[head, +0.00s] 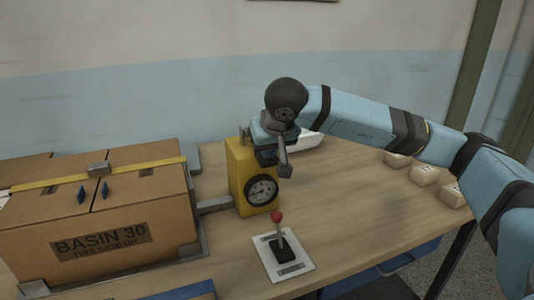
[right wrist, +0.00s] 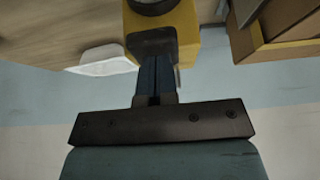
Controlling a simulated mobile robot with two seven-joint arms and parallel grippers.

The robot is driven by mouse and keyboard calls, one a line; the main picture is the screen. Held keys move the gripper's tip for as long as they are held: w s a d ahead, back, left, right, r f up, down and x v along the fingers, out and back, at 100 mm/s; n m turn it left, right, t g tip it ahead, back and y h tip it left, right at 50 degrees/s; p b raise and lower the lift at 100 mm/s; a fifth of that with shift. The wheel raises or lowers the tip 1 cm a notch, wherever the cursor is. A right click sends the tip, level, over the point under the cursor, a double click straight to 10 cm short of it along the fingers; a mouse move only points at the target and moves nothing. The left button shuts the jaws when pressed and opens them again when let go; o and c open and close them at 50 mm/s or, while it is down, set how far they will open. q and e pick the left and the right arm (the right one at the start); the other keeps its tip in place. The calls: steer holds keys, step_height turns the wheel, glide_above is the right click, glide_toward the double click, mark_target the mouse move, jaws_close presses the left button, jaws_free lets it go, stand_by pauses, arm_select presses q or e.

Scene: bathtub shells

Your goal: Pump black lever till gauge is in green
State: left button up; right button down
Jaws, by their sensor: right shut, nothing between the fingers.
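A yellow pump box (head: 240,165) stands on the table with a round black-rimmed gauge (head: 261,191) on its front. The gauge face is too small to read a needle or a green zone. My right gripper (head: 284,166) is shut and empty at the top right of the yellow box, pointing down. Its fingers show in the right wrist view (right wrist: 157,80) in front of the yellow box (right wrist: 186,30). A dark block (right wrist: 152,42) is at the fingertips; I cannot tell if it is the black lever. My left gripper is not in view.
A red-knobbed lever (head: 277,217) stands on a white plate (head: 263,257) in front of the yellow box. A large strapped carton (head: 50,215) marked BASIN 30 sits at left. Small blocks (head: 424,175) lie at right. A white object (head: 308,142) is behind my gripper.

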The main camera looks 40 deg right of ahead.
steer(key=shift+f, duration=0.45)
steer(key=shift+s, duration=0.1)
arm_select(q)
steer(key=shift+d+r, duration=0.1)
arm_select(e)
steer(key=shift+f, duration=0.1)
steer(key=shift+a+r, duration=0.1)
steer(key=shift+r, duration=0.35)
steer(key=r, duration=0.1)
steer(key=r+p, duration=0.2)
steer(key=shift+s+r, duration=0.15)
steer(key=shift+s, duration=0.1)
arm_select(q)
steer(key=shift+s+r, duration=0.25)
arm_select(e)
steer(key=v, duration=1)
steer(key=shift+s, duration=0.35)
